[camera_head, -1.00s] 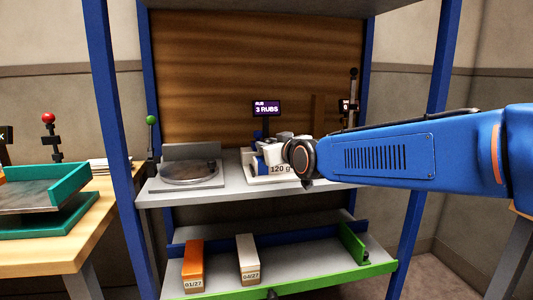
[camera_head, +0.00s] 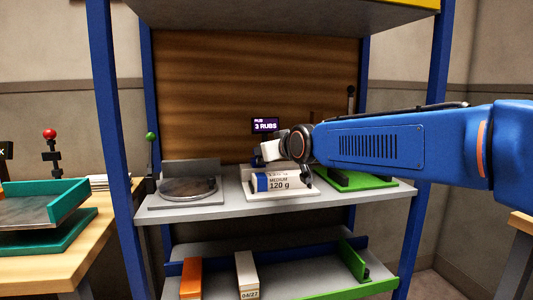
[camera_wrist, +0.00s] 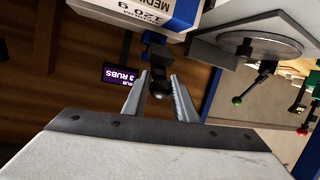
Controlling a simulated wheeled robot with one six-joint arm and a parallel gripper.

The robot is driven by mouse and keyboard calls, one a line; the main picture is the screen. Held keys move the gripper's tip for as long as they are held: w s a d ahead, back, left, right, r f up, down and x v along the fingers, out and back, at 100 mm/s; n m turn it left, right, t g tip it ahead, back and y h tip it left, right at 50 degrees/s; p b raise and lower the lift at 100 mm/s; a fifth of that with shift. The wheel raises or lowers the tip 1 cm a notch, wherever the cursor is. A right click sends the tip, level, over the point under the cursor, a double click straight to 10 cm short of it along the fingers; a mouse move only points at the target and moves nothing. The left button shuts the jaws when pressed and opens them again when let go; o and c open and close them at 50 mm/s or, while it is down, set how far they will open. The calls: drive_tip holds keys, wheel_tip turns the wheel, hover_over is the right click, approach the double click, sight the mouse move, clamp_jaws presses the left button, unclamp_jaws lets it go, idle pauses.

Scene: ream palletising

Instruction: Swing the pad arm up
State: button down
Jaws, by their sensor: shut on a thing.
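The rub station (camera_head: 262,193) is a white base on the middle shelf, with a purple display (camera_head: 265,125) reading "3 RUBS" behind it. A white and blue ream marked "MEDIUM 120 g" (camera_head: 278,183) lies on it; it also shows upside down in the wrist view (camera_wrist: 140,12). My gripper (camera_head: 270,150) is above the ream. In the wrist view my gripper's fingers (camera_wrist: 158,90) are on either side of a dark knob (camera_wrist: 158,86) and shut on it. The knob ends a dark arm, which looks like the pad arm. The knob is hidden in the head view.
A grey round turntable device (camera_head: 188,190) stands left on the same shelf, beside a green-knobbed lever (camera_head: 151,137). A green tray (camera_head: 355,181) lies right, partly under my arm. The lower shelf holds an orange ream (camera_head: 191,277) and a white one (camera_head: 246,273). Blue posts flank the shelves.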

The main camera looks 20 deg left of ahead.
drive_tip(key=shift+w+a+r+g+h, duration=0.25)
drive_tip(key=shift+w+r+g+h, duration=0.1)
drive_tip(key=shift+w+r+g, duration=0.15)
drive_tip(key=shift+w+a+r+g+h, duration=0.25)
drive_tip(key=shift+r+g+h, duration=0.15)
drive_tip(key=shift+r, duration=0.15)
drive_tip(key=shift+w+a+r+m+g+h, duration=0.2)
drive_tip(key=shift+w+a+r+g+h, duration=0.15)
drive_tip(key=shift+w+r+g, duration=0.15)
drive_tip(key=shift+w+a+r+m+g+h, duration=0.2)
drive_tip(key=shift+w+r+g+h, duration=0.15)
drive_tip(key=shift+w+g, duration=0.15)
drive_tip(key=w+a+r, duration=0.2)
drive_tip(key=w+a, duration=0.1)
drive_tip(key=w, duration=0.2)
drive_tip(key=shift+w+a, duration=0.15)
drive_tip(key=shift+w, duration=0.05)
drive_tip(key=c, duration=1.5)
unclamp_jaws()
drive_tip(key=shift+o, duration=0.2)
drive_tip(key=v, duration=1.7)
